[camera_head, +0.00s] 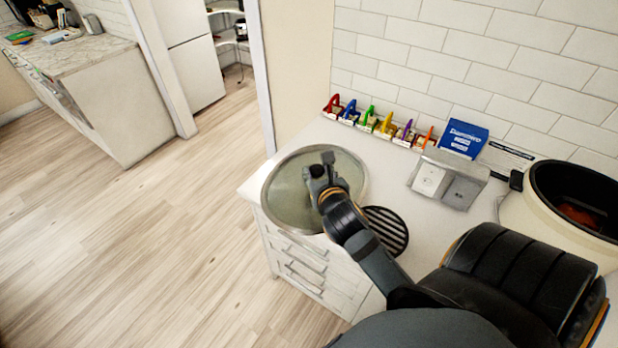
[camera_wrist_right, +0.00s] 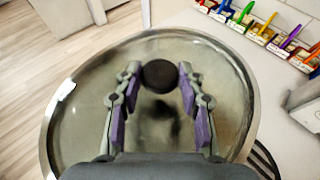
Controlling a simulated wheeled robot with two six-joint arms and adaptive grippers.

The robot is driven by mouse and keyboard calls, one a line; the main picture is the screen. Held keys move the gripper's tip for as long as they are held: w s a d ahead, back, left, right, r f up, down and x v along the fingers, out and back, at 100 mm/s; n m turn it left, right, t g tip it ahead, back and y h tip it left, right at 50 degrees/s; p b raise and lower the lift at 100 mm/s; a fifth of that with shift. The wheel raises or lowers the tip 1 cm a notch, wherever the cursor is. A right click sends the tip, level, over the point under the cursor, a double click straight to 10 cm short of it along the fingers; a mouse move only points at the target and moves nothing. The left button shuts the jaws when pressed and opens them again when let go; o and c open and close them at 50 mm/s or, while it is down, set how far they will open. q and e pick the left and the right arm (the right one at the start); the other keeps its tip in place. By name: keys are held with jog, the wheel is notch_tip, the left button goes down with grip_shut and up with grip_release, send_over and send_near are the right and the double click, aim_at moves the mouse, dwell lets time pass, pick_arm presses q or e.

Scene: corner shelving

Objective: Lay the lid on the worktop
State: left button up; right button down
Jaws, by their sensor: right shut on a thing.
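The lid (camera_head: 284,198) is a round glass disc with a steel rim and a dark knob. It is at the left front corner of the white worktop (camera_head: 385,183), with part of its rim reaching past the edge. My right gripper (camera_head: 326,172) is shut on the lid's knob from above. In the right wrist view the gripper (camera_wrist_right: 160,82) has its purple-padded fingers on either side of the knob, and the lid (camera_wrist_right: 88,120) spreads out beneath. I cannot tell whether the lid touches the worktop. My left gripper is not in view.
A black slatted trivet (camera_head: 388,229) lies right of the lid. A cream pot (camera_head: 530,225), open on top, stands at the right.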

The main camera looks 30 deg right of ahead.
aim_at(312, 157)
jog(key=x, duration=0.3)
jog(key=p+x, duration=0.1)
jog(key=x, duration=0.1)
jog(key=p+x, duration=0.1)
jog(key=x, duration=0.2)
jog(key=shift+w+d, duration=0.25)
jog(key=shift+d, duration=0.2)
jog(key=w+f, duration=0.1)
jog(key=f, duration=0.1)
jog(key=w+d+f, duration=0.1)
jog(key=w+f, duration=0.1)
jog(key=w+d+f, duration=0.1)
jog(key=w+f, duration=0.1)
jog(key=f, duration=0.1)
jog(key=shift+w+d+p, duration=0.2)
jog(key=shift+d+p, duration=0.05)
jog(key=shift+p, duration=0.1)
jog(key=shift+f, duration=1.5)
jog(key=c, duration=0.8)
grip_release()
jog(key=shift+f, duration=0.1)
jog(key=v, duration=1.2)
